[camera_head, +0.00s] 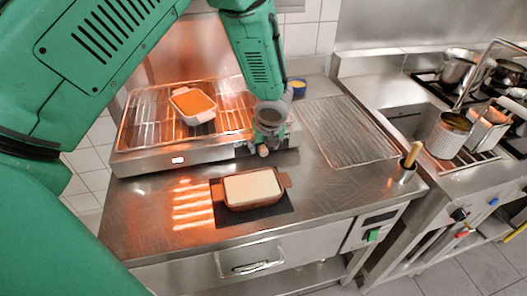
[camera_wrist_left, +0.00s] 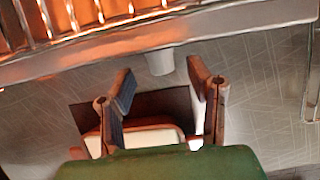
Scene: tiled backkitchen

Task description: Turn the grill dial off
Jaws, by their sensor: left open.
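The grill (camera_head: 150,160) stands at the back left of the steel counter, its rack glowing orange. My left gripper (camera_head: 265,146) is at the right part of the grill's front. In the left wrist view the gripper (camera_wrist_left: 159,78) is open, with one finger on each side of the dial's line. I cannot tell whether either finger touches the dial. In the head view the gripper largely hides the dial area. My right gripper is not in view.
A dish (camera_head: 193,105) sits on the grill rack. Another filled dish (camera_head: 253,188) stands on a dark mat (camera_head: 228,216) in front of the grill. A wire rack (camera_head: 345,130) lies to the right. A small blue-and-yellow bowl (camera_head: 298,88) stands behind.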

